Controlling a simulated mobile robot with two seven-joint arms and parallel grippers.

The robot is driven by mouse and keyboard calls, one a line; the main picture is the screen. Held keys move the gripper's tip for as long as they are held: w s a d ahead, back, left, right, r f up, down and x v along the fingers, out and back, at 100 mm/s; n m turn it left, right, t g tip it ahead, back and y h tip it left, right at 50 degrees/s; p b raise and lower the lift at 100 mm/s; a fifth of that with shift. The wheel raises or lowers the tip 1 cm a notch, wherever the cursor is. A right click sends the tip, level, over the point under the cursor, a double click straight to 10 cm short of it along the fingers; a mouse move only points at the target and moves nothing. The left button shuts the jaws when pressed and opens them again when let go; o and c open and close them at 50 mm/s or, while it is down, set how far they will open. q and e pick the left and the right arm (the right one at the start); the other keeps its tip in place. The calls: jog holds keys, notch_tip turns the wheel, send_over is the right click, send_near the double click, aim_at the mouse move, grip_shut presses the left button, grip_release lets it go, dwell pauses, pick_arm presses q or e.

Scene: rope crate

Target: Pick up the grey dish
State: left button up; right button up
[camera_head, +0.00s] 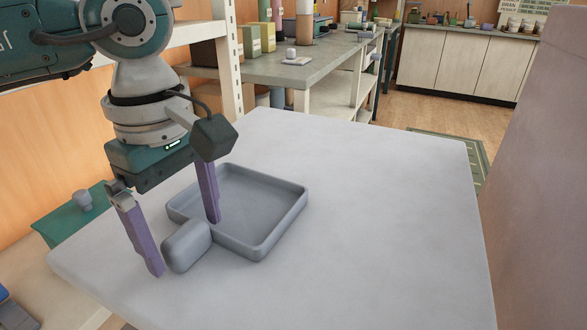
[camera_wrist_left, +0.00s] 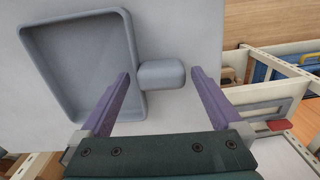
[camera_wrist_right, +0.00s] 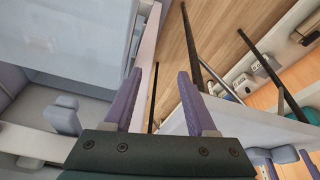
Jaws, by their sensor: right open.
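The grey dish (camera_head: 285,222) is a shallow square tray with a raised rim and a thick rounded handle (camera_head: 187,246) on its near side. It lies flat on the pale table. My left gripper (camera_head: 188,250) is open above the table, pointing down, with its purple fingers on either side of the handle. In the left wrist view the handle (camera_wrist_left: 161,74) lies between and just beyond the fingertips (camera_wrist_left: 160,74), and the dish (camera_wrist_left: 133,50) shows at upper left. My right gripper (camera_wrist_right: 160,72) is open and empty, and shows only in its own wrist view.
The pale table (camera_head: 390,210) is bare to the right of the dish. A grey workbench (camera_head: 310,66) with boxes and a shelf upright (camera_head: 231,70) stand behind it. A large pinkish block (camera_head: 545,170) rises at the right. A green surface (camera_head: 72,215) lies at the left.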

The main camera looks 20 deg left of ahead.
pick_arm(q)
grip_shut()
dwell(0.6)
